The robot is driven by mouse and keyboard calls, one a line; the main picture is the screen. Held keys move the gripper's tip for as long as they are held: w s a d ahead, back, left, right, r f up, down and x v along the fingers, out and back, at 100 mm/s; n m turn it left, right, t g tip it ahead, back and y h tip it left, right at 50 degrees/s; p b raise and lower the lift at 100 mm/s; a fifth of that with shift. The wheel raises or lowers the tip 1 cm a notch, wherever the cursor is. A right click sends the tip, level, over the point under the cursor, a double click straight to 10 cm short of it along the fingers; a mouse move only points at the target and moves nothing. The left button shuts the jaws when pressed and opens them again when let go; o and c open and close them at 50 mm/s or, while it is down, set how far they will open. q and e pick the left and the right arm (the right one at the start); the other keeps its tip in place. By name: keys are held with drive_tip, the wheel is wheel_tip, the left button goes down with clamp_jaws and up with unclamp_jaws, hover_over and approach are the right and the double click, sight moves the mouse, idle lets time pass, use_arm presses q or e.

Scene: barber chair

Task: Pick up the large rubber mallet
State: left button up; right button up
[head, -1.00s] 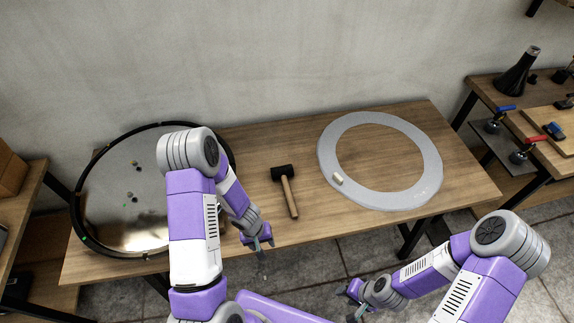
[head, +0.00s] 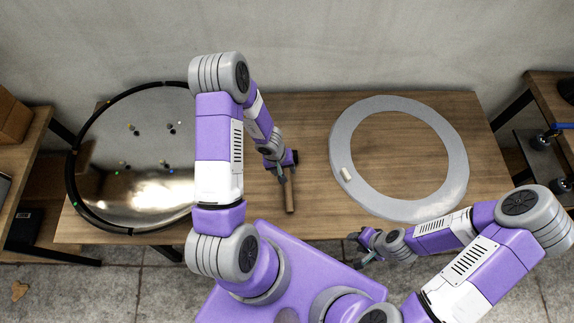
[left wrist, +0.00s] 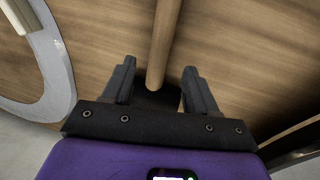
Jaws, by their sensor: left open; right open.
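The mallet's wooden handle (head: 290,196) lies on the table, pointing toward me; its dark head is mostly hidden by my left gripper in the head view. My left gripper (head: 281,173) is open over the mallet near the head end. In the left wrist view, the handle (left wrist: 163,42) runs between the two open fingers (left wrist: 159,68), and a dark shape, apparently the head (left wrist: 155,98), shows between them near the palm. I cannot tell whether the fingers touch it. My right gripper (head: 363,256) is open and empty in front of the table's edge.
A large grey ring (head: 461,160) with a small pale block (head: 347,174) lies on the right of the table (head: 310,110). A round mirror-like disc (head: 130,165) with a black rim and small bits on it lies at the left. Shelves stand on both sides.

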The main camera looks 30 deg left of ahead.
sight(286, 171)
use_arm(q)
drive_tip(key=f, duration=0.1)
drive_tip(key=w+f+b, duration=0.1)
drive_tip(key=f, duration=0.1)
drive_tip(key=shift+w+d+f+b, duration=0.15)
drive_tip(key=shift+f+b, duration=0.55)
drive_tip(key=shift+b, duration=0.1)
drive_tip(key=shift+r, duration=0.1)
drive_tip(key=shift+c, duration=0.3)
clamp_jaws()
